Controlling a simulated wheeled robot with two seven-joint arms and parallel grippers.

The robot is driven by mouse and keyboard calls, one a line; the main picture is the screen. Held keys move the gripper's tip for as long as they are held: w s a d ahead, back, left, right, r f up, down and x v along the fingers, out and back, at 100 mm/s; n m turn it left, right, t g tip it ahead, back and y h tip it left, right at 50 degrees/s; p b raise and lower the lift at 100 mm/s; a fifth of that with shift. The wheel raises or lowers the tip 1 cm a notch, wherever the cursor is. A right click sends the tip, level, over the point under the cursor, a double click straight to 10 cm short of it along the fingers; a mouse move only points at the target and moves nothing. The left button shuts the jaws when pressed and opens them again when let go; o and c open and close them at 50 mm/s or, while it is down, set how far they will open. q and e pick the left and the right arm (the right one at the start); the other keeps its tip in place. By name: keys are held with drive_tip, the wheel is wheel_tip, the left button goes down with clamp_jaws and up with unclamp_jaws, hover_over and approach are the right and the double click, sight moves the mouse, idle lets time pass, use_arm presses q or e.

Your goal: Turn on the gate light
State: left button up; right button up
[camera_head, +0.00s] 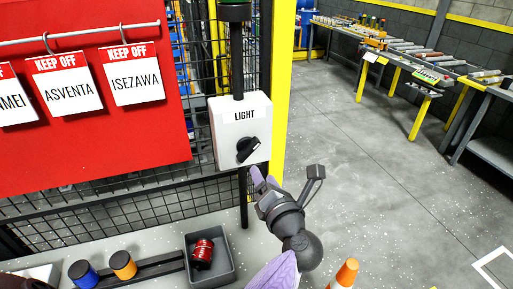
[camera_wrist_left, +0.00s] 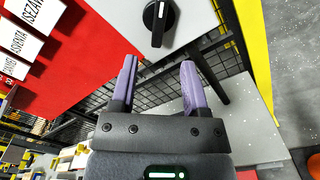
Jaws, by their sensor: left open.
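The light switch is a white box (camera_head: 240,128) labelled LIGHT, mounted on a dark post beside the mesh fence. Its black rotary knob (camera_head: 248,150) sits low on the box face, tilted toward the upper right. In the wrist view the knob (camera_wrist_left: 158,20) is at the top centre, with a white line on its handle. My left gripper (camera_head: 263,178) is just below the box, fingers pointing up at it. In the wrist view its two purple fingers (camera_wrist_left: 159,68) are apart and empty, short of the knob and not touching it. My right gripper is not in view.
A red board (camera_head: 80,150) with hanging KEEP OFF tags is on the left. Below are a grey bin (camera_head: 221,269) holding a red object (camera_head: 202,254), and blue and orange rolls. A yellow post (camera_head: 283,60) stands right of the box. Open floor and a conveyor (camera_head: 420,60) lie beyond.

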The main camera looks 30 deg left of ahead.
sight(250, 153)
use_arm(q)
drive_tip(key=x, duration=0.7)
drive_tip(key=shift+w+a, duration=0.3)
drive_tip(key=shift+a, duration=0.25)
drive_tip(key=shift+f, duration=0.1)
clamp_jaws()
